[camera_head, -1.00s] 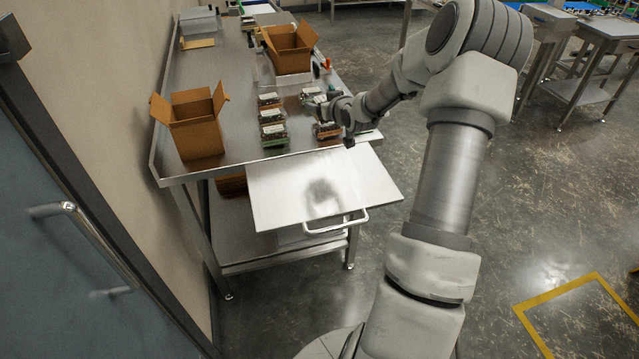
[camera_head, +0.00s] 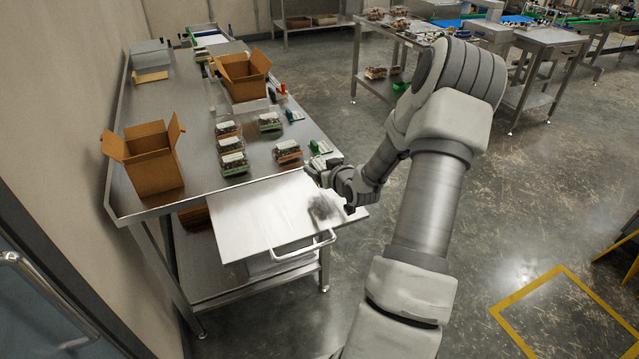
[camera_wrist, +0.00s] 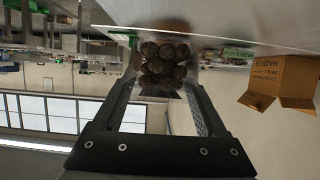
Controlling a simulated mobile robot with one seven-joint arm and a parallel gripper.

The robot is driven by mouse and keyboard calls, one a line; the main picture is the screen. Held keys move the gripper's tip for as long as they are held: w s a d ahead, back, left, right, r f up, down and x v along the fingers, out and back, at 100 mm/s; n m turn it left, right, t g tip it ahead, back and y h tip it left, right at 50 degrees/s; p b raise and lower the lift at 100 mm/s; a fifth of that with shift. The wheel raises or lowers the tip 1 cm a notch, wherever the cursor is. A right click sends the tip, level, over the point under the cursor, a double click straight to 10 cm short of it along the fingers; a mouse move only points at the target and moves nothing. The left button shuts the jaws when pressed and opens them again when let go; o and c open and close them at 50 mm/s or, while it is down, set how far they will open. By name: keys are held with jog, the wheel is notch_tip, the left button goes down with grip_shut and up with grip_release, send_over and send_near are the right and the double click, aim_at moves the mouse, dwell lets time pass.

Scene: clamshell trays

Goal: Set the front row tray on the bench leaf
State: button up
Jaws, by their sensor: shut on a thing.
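In the wrist view my gripper (camera_wrist: 164,78) is shut on a clear tray (camera_wrist: 163,52) of dark brown round pieces, which sits between the fingertips. In the head view my gripper (camera_head: 322,168) is above the right rear corner of the bench leaf (camera_head: 262,212); the held tray is hard to make out there. The leaf is a flat pale panel with a white handle at the bench's front end. It is bare, with a dark blurred reflection or shadow near its right side. I cannot tell the gap between tray and leaf.
Several other trays stand on the bench, the nearest (camera_head: 288,152) just behind the leaf. An open carton (camera_head: 152,170) is at the left, another (camera_head: 243,80) farther back. Floor right of the bench is clear.

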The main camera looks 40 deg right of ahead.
jog(key=shift+s+a+f, duration=0.3)
jog(key=shift+s+f, duration=0.05)
jog(key=shift+f, duration=1.9)
jog(key=shift+f, duration=0.1)
jog(key=shift+f+b, duration=0.15)
jog(key=shift+b, duration=0.25)
jog(key=o, duration=1.4)
jog(key=shift+r+p, duration=0.35)
jog(key=v, duration=1.2)
jog(key=shift+f, duration=0.15)
